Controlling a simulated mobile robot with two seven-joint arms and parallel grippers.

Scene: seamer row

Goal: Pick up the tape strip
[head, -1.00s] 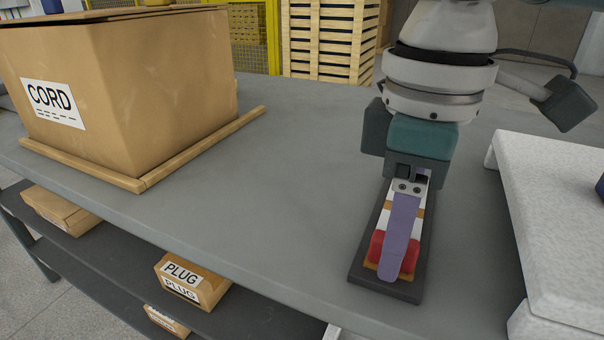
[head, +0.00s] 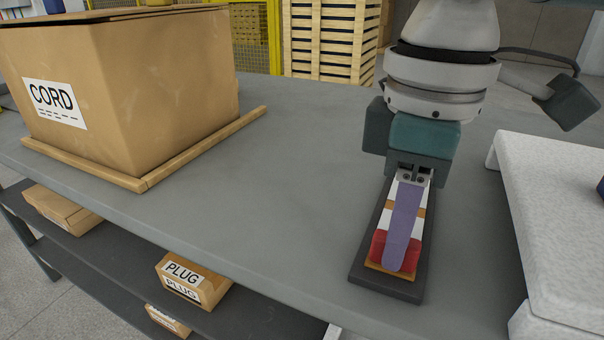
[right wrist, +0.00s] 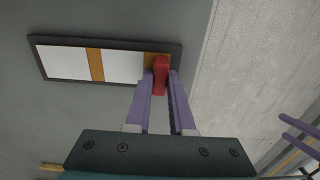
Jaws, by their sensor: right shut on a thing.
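The tape strip, a small red piece (right wrist: 160,75), sits between the purple fingertips of my right gripper (right wrist: 160,84) in the right wrist view. In the head view, my right gripper (head: 402,262) points down and towards me, and red (head: 379,246) shows on both sides of its near finger. The gripper is shut on the red strip, at the near end of a dark board (head: 360,262) with white panels and orange bands. The finger hides the strip's middle, and I cannot tell whether the strip is clear of the board. My left gripper is not in the head view.
A large CORD carton (head: 150,85) stands within a wooden edging (head: 205,150) at the left. A white block (head: 560,220) is to the right. PLUG boxes (head: 195,280) lie on the shelf below. Two purple bars (right wrist: 300,130) at the wrist view's right edge are unclear. The table's middle is clear.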

